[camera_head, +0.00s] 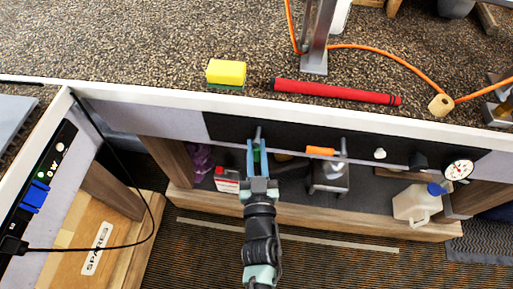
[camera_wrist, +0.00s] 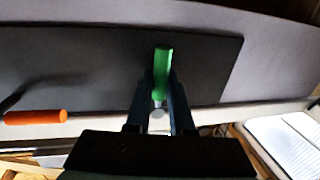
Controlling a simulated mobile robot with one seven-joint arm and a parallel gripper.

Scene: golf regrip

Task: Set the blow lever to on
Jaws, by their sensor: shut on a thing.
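A lever with a green handle (camera_head: 257,154) is on the black panel (camera_head: 226,126) along the front of the bench. My gripper (camera_head: 257,143) is at this lever with a finger on each side, shut on the green handle. In the wrist view the green handle (camera_wrist: 163,70) stands between the dark fingers (camera_wrist: 160,88), its upper part showing beyond them. A second lever with an orange handle (camera_head: 320,151) is to the right on the same panel; the orange handle (camera_wrist: 35,117) also shows at left in the wrist view. No on or off marking is readable.
A yellow sponge (camera_head: 226,72) and a red grip (camera_head: 337,92) lie on the bench top above. A white knob (camera_head: 380,154), a black knob (camera_head: 418,160) and a gauge (camera_head: 458,170) are farther right on the panel. A white jug (camera_head: 413,205) stands below.

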